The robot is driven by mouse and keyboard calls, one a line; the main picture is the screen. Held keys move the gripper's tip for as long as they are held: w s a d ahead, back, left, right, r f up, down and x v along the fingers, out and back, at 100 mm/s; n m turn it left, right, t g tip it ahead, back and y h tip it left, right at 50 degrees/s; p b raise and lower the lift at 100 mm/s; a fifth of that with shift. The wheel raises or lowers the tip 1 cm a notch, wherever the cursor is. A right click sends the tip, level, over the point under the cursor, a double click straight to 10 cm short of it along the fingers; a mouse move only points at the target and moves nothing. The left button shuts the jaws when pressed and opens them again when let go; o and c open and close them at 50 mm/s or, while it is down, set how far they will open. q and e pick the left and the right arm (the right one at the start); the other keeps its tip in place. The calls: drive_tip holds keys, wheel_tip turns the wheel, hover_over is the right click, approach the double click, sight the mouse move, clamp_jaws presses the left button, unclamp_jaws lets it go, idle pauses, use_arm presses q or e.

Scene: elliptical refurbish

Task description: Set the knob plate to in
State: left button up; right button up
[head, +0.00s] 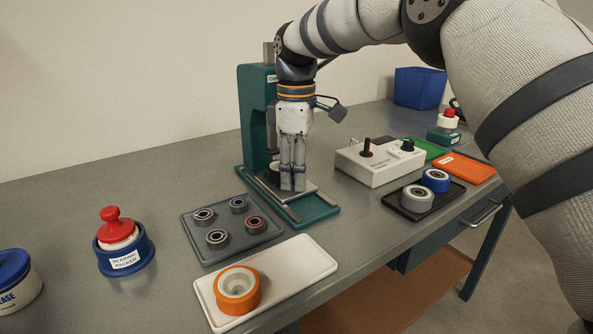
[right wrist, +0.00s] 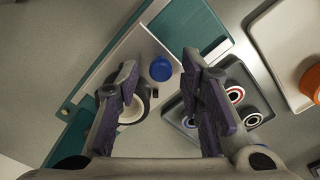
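The knob plate (head: 303,203) is a light metal plate on the green base of the press (head: 258,125). In the right wrist view the plate (right wrist: 137,48) shows pale, with a round blue knob (right wrist: 161,69) standing on it. My right gripper (head: 292,188) points down at the plate from above, in front of the press column. In the wrist view the same gripper (right wrist: 160,72) is open, with the blue knob between or just beyond its fingertips; contact cannot be told. The knob is mostly hidden by the fingers in the head view. My left gripper is out of view.
A white wheel (right wrist: 133,110) sits by the left finger. A grey bearing tray (head: 232,250) and a white tray (head: 310,262) with an orange wheel (head: 237,290) stand in front. A control box (head: 380,165) and dark wheel tray (head: 450,196) are right. A red-topped pot (head: 122,245) stands left.

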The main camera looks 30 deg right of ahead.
drive_tip(key=shift+r, duration=0.1)
wheel_tip(320, 180, up, 7)
drive_tip(key=shift+r, duration=0.2)
